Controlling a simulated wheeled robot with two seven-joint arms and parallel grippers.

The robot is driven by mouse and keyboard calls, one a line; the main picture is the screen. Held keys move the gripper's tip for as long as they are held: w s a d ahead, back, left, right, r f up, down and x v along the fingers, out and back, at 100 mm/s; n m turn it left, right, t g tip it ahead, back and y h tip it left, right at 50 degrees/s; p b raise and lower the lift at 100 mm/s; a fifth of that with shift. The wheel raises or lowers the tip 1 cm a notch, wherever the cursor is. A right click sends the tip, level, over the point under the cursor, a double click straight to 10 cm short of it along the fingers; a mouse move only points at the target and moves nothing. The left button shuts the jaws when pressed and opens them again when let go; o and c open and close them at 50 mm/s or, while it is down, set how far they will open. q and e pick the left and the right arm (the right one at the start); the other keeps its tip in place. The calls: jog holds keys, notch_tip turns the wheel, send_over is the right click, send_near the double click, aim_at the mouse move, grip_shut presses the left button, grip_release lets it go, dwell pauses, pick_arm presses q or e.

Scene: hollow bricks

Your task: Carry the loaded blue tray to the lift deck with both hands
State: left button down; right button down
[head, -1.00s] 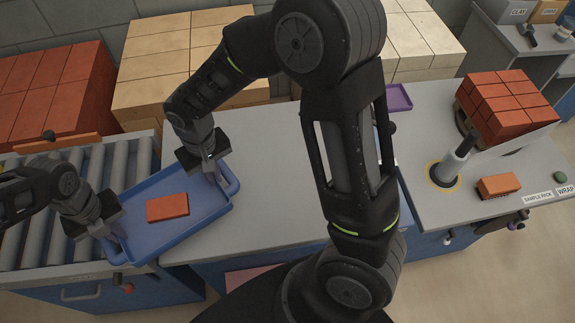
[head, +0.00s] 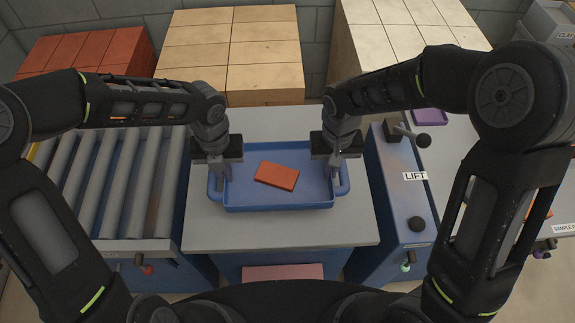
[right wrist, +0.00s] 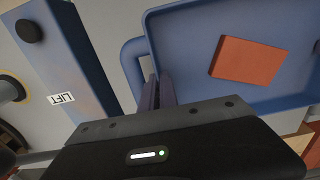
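The blue tray (head: 280,207) is level over the grey table, and a red-orange brick (head: 277,175) lies flat inside it. My left gripper (head: 223,172) is shut on the tray's left handle side. My right gripper (head: 336,170) is shut on the right handle side. In the right wrist view its fingers (right wrist: 162,92) are close together at the tray's handle (right wrist: 130,68). I cannot tell whether the tray touches the table. The blue lift (head: 398,190), labelled LIFT, stands to the right of the tray; it also shows in the right wrist view (right wrist: 72,55).
A roller conveyor (head: 125,185) lies to the left. Stacks of red bricks (head: 85,50) and cream blocks (head: 235,50) stand behind. A black-knobbed lever (head: 422,140) stands on the lift's far end. The front of the grey table (head: 275,232) is clear.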

pick_arm(q)
jog(key=shift+f, duration=0.1)
pick_arm(e)
jog(key=shift+f, duration=0.1)
dwell(0.3)
pick_arm(q)
jog(key=shift+f+b, duration=0.15)
jog(key=shift+b, duration=0.15)
pick_arm(e)
jog(key=shift+f, duration=0.15)
